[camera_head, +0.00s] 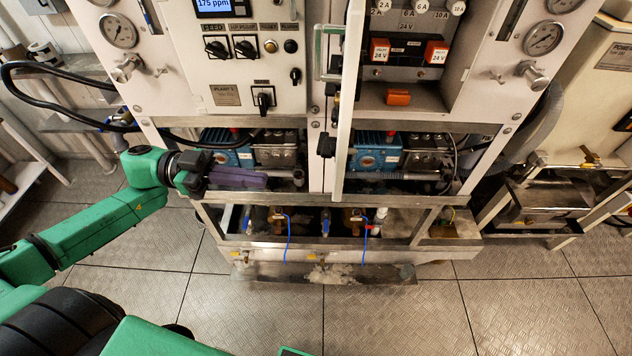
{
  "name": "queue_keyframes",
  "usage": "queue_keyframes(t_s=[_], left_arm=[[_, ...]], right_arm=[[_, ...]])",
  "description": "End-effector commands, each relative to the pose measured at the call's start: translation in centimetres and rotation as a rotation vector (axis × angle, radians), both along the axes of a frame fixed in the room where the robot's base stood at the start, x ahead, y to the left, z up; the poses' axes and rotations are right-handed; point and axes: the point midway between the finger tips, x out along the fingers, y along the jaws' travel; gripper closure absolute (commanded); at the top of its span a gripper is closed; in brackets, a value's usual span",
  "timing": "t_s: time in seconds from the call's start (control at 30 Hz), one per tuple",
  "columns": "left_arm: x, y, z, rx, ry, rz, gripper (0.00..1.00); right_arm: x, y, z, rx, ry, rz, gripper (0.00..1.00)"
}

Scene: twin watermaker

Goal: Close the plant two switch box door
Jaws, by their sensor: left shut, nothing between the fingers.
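The plant two switch box door (347,110) is a pale panel on the right half of the machine. It stands open, swung out toward me and seen nearly edge-on, with a pale green handle (318,52) on its left side. The open switch box (372,95) to its right shows fuses, orange-red 24 V parts and an orange block. My left gripper (294,178) is shut and empty, low in front of the left pump bay. It is left of the door's lower part and appears apart from it. My right gripper is not in view.
The plant one panel (232,75) with switches and a display is on the left. Blue pumps (375,152) sit in the bays below. A black hose (60,70) loops at the left. The tiled floor (400,315) in front is clear.

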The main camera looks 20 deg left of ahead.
Motion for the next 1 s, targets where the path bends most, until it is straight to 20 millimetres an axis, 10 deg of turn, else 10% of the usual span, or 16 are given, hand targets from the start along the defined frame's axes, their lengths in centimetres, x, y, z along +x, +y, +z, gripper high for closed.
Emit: queue_keyframes(t_s=[0.5,1.0], left_arm=[[1.4,-10.1,0.5,-0.003,-0.004,0.004,1.00],[1.6,-10.9,0.0,-0.001,-0.003,0.007,1.00]], right_arm=[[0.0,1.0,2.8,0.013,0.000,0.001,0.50],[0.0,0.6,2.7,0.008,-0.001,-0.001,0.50]])
